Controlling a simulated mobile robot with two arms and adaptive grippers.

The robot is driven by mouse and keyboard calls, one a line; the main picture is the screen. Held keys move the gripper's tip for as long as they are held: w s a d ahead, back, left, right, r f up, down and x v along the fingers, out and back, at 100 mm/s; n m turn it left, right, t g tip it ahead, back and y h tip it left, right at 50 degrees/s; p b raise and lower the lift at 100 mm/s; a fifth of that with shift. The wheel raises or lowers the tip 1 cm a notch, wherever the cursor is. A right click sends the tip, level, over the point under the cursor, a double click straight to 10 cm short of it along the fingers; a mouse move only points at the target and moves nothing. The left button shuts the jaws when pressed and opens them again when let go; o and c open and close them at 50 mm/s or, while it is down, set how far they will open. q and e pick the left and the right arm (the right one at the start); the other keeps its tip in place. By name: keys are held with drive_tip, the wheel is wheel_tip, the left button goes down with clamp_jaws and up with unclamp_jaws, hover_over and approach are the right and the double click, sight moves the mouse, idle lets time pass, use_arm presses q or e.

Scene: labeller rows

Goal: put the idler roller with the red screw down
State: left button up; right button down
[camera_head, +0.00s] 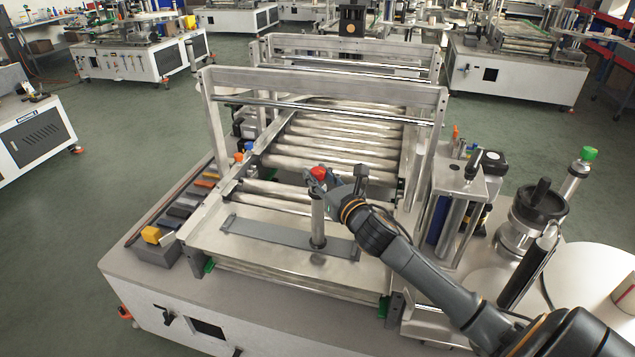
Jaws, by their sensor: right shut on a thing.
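The idler roller with the red screw (318,222) is an upright metal cylinder above the front of the labeller's roller bed. Its red screw (318,173) shows at the top. My right gripper (324,182) comes in from the right and is shut on the upper end of the roller. The roller's lower end is over the right part of a flat dark grey plate (265,232). I cannot tell for certain whether it touches the plate. The gripper partly hides the top of the roller. My left gripper is not in view.
A metal gantry frame (325,86) spans the roller bed (335,147) behind the gripper. A tray of small parts (182,210) runs along the left. On the right stand a roller with a green cap (577,172) and a black-knobbed part (541,207). The plate's left half is bare.

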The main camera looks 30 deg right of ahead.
drive_tip(key=shift+f, duration=0.75)
drive_tip(key=shift+f, duration=0.3)
drive_tip(key=c, duration=1)
unclamp_jaws()
